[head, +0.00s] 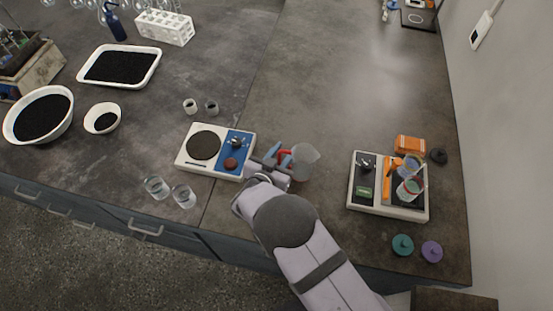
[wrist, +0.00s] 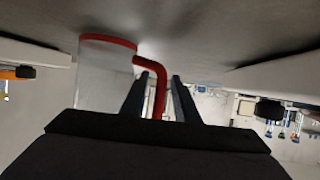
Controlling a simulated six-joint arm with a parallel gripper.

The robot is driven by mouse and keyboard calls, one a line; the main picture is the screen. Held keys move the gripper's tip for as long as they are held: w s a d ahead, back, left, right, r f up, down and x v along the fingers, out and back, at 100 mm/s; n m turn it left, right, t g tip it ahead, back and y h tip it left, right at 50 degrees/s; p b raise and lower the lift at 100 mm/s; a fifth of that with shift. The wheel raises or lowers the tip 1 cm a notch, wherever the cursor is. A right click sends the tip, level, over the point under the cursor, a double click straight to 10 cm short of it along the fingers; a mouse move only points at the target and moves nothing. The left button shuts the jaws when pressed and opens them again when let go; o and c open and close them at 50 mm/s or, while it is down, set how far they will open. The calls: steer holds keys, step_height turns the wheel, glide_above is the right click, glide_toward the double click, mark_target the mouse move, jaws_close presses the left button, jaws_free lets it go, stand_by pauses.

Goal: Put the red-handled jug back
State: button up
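A clear jug (head: 305,163) is in the middle of the bench in the head view, just right of the blue-panelled device. In the wrist view the jug (wrist: 104,75) is at the left, with a red rim and a red handle (wrist: 160,90). My gripper (head: 279,156) is at the jug's left side in the head view. In the wrist view my gripper (wrist: 161,76) has its two fingers apart, one on each side of the red handle. A gap shows between handle and right finger. Whether the jug touches the bench is unclear.
A white device with a dark round plate (head: 204,145) is close left of my gripper. A second device (head: 364,190) bearing clear vessels is to the right. Two glass cups (head: 184,196) are near the front edge. The bench behind the jug is clear.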

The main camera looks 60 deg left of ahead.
steer(key=shift+s+d+r, duration=0.1)
steer(key=shift+s+r, duration=0.05)
steer(key=shift+s, duration=0.1)
steer(key=b+v, duration=0.2)
steer(key=v, duration=0.9)
steer(key=shift+s+d+r+b, duration=0.1)
steer(key=shift+d+b, duration=0.05)
steer(key=shift+b, duration=0.15)
